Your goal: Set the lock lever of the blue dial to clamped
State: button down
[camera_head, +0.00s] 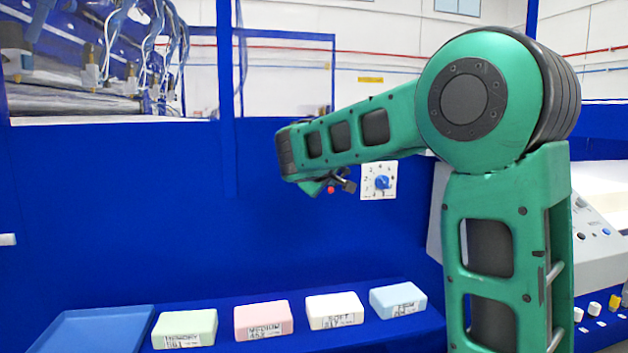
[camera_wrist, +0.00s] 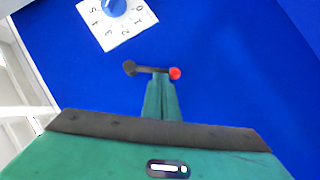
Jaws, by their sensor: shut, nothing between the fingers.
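The blue dial (camera_head: 382,182) sits on a white numbered plate on the blue wall, right of my gripper in the head view; it also shows at the top of the wrist view (camera_wrist: 114,6). The lock lever (camera_wrist: 150,69) is a dark bar with a dark round end on the dial side and a red ball at the other end. In the head view its red ball (camera_head: 331,190) shows left of the plate. My gripper (camera_wrist: 160,78) is shut and empty, its tips at the lever's bar near the red ball; I cannot tell whether they touch. It is partly hidden in the head view (camera_head: 316,187).
Green, pink, white and pale blue foam blocks (camera_head: 262,320) lie in a row on a blue ledge below. A blue tray (camera_head: 95,328) is at the lower left. A white control console (camera_head: 600,235) stands at the right, behind my arm. The wall left of the lever is clear.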

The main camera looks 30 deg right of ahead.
jog(key=f+n+h, duration=0.1)
jog(key=d+f+n+t+h, duration=0.1)
jog(key=n, duration=0.1)
jog(key=d+f+n+h, duration=0.1)
jog(key=n+h, duration=0.1)
jog(key=shift+s+d+f, duration=0.15)
jog(key=shift+s+f, duration=0.1)
jog(key=shift+s+d+f, duration=0.1)
jog(key=shift+d, duration=0.15)
dwell(0.6)
jog(key=a, duration=0.4)
jog(key=shift+w+a, duration=0.1)
jog(key=shift+w, duration=0.15)
send_near(330, 192)
jog(key=v, duration=0.2)
jog(key=shift+s+a+f, duration=0.3)
